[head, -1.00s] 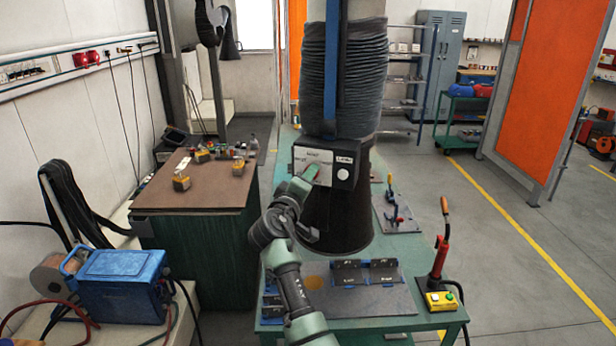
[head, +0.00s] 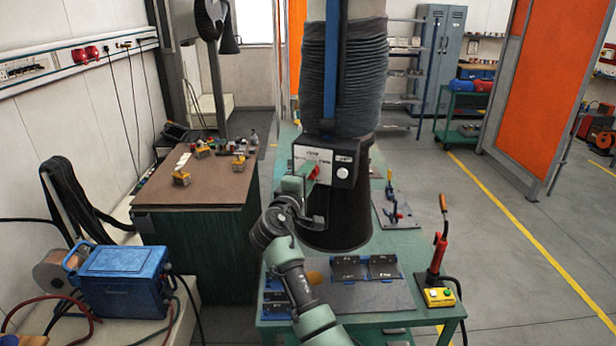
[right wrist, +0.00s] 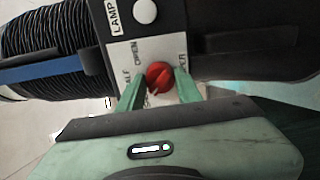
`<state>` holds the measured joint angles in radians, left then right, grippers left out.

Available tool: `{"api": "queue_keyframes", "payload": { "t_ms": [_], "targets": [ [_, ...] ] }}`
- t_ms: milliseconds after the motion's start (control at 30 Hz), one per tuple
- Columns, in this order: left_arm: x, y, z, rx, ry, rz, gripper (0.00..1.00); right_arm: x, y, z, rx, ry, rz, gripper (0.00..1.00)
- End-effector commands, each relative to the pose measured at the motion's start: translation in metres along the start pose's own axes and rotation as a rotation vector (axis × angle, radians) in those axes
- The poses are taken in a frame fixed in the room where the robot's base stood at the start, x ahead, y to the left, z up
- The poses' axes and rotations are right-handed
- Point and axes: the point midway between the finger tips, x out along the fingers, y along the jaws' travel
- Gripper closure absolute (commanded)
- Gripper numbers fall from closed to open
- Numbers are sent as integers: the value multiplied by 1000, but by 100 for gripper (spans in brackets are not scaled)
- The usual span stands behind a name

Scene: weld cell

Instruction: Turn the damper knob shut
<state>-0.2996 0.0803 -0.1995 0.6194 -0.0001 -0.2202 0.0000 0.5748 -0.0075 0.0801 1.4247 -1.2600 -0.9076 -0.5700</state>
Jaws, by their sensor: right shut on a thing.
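The damper knob (right wrist: 158,74) is red and sits on a pale label plate with printed words, one reading OPEN. In the head view the knob (head: 312,171) shows on the front of a dark control box (head: 344,165) on the black fume hood (head: 345,215). My right gripper (right wrist: 159,84) has its green fingers on either side of the knob and is shut on it. In the head view this gripper (head: 303,180) reaches the box from below left and hides part of the plate. The knob's exact pointing direction is hard to read. My left gripper is not in view.
A white lamp button (right wrist: 145,11) sits on the same box. A ribbed hose (head: 345,75) rises above the hood. Below is a green table (head: 400,255) with dark fixtures and a red-handled torch (head: 438,255). A brown-topped bench (head: 205,190) stands to the left.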

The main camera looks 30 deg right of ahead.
Motion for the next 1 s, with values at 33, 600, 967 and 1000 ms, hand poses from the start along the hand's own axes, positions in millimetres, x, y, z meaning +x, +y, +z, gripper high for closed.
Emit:
{"api": "queue_keyframes", "payload": {
  "t_ms": [33, 600, 967, 1000],
  "targets": [
    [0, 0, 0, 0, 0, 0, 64, 2, 5, 2, -1, -3, 9, 100],
    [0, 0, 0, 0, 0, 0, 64, 1, 2, 1, 1, -1, 5, 43],
    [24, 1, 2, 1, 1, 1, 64, -42, -3, 0, 5, 1, 5, 43],
    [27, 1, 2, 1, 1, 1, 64, -49, -4, 1, 4, 0, 3, 43]
  ]
}}
